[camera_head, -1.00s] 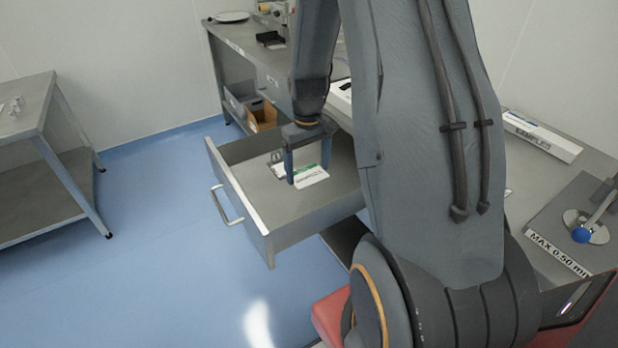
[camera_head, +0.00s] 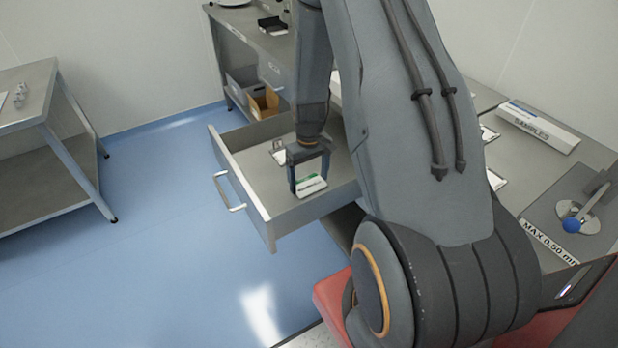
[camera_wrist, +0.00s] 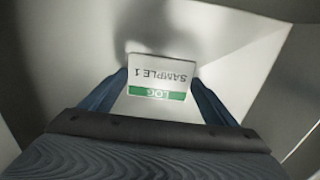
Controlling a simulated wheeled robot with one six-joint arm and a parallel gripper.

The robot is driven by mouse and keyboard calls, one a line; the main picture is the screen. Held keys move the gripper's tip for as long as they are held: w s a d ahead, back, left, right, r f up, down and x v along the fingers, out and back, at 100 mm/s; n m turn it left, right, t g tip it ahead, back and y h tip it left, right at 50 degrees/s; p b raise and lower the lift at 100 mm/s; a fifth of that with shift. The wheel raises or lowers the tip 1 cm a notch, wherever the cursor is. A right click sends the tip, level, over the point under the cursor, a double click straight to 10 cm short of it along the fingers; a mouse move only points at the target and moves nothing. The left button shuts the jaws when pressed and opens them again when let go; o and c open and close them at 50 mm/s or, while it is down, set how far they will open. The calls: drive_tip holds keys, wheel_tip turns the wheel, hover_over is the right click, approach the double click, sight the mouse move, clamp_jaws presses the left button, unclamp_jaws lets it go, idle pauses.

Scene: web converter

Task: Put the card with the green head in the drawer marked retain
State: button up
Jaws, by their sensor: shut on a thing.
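A white card with a green head (camera_wrist: 160,76) reads "LOG" and "SAMPLE 1", upside down in the wrist view. My gripper (camera_head: 310,187) is shut on it, one finger at each side edge. The card also shows between the fingers in the head view (camera_head: 313,188). They are inside the outline of an open drawer (camera_head: 240,187) with a bar handle. I cannot tell whether the card touches the drawer floor. No drawer marking is readable.
A small clip-like item with a white piece (camera_head: 279,154) lies at the drawer's back left. A bench (camera_head: 235,22) stands behind, with bins (camera_head: 262,104) below. A side table (camera_head: 30,112) is at left.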

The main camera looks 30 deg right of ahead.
sight(309, 185)
drive_tip(key=shift+f, duration=0.15)
drive_tip(key=o, duration=1)
wheel_tip(309, 185, up, 12)
drive_tip(key=b, duration=0.3)
drive_tip(key=shift+t, duration=0.5)
drive_tip(key=s+a+r, duration=0.2)
drive_tip(key=s+a, duration=0.3)
drive_tip(key=s+a+r, duration=0.3)
drive_tip(key=s+a, duration=0.2)
drive_tip(key=s+a+r, duration=0.2)
drive_tip(key=s+a, duration=0.3)
drive_tip(key=shift+s+r, duration=0.1)
drive_tip(key=shift+r, duration=0.3)
